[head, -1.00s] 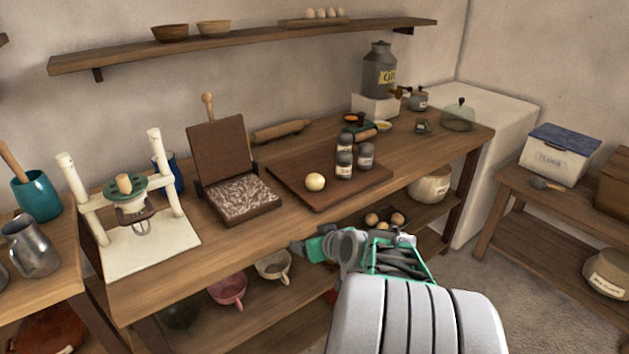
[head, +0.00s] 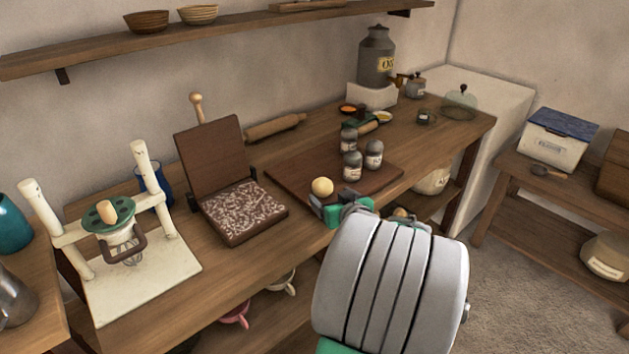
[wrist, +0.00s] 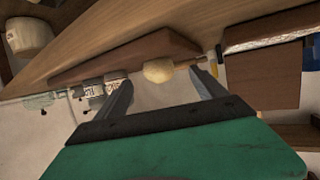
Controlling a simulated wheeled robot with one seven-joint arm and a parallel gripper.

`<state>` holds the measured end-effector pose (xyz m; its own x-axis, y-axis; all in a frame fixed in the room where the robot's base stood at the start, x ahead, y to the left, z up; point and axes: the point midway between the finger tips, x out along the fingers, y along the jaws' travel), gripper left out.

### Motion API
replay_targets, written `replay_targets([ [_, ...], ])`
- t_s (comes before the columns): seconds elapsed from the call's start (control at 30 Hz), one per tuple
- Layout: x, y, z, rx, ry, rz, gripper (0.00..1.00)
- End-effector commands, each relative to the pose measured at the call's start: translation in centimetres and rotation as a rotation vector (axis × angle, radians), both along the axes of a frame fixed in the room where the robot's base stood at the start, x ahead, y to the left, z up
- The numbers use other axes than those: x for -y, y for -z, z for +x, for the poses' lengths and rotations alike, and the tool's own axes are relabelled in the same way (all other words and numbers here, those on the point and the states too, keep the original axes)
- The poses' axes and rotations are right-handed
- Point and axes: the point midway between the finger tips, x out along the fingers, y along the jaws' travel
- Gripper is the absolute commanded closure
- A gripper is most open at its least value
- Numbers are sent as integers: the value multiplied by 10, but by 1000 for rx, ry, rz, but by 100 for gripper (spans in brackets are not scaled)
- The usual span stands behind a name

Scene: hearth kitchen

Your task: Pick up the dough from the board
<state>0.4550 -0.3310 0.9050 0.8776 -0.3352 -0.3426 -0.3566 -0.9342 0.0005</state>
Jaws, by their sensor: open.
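The dough is a pale round ball (head: 322,187) on the near left part of the dark wooden board (head: 290,181). In the head view my gripper (head: 333,205) is right at the board's near edge, just in front of the dough, and its fingers are mostly hidden by my own arm. In the wrist view the dough (wrist: 158,71) shows beyond and between the two spread fingertips of my gripper (wrist: 160,90). The fingers are open and empty. I cannot tell the exact gap to the dough.
Several dark-lidded jars (head: 352,165) stand on the board just right of the dough. An open hinged press (head: 235,208) with a speckled plate stands to the left. A rolling pin (head: 275,127) lies behind. A white stand with a whisk (head: 128,250) is farther left.

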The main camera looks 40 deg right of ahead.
Motion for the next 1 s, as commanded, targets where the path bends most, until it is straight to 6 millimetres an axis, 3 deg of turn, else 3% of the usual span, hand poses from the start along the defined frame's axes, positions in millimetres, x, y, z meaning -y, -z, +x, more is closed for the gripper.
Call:
replay_targets([
  [0.4,24,19,58,-3,-2,2,19],
  [0.67,26,20,62,0,0,0,19],
  [1.0,26,20,62,-1,0,0,47],
])
